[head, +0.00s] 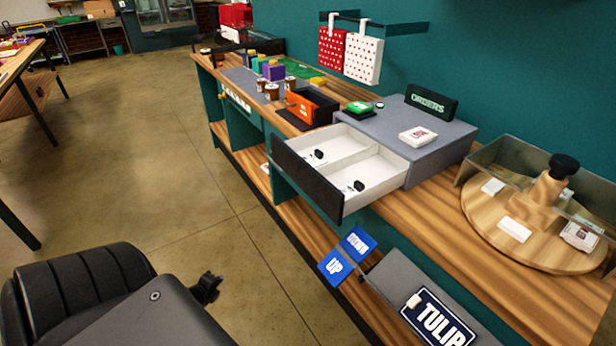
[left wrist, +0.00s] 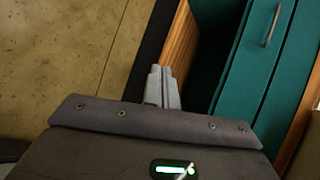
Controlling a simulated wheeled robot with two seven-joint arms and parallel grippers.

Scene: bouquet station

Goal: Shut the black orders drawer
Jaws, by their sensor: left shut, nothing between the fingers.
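The orders drawer (head: 305,178) stands pulled out from a grey cabinet (head: 436,145) on the bench. Its front is black, and its white inside has two compartments, each with a small black item. A black ORDERS sign (head: 431,102) stands on the cabinet. My left gripper (head: 208,288) is over the floor, left of and apart from the drawer front. Its fingers also show closed together and empty in the left wrist view (left wrist: 163,72). The drawer front cannot be made out in that view. My right gripper is not in view.
Blue UP and DOWN plates (head: 347,254) and a TULIP sign (head: 440,320) are below and right of the drawer. A round wooden turntable (head: 482,222) is at right. A teal front with a handle (left wrist: 272,25) shows in the wrist view.

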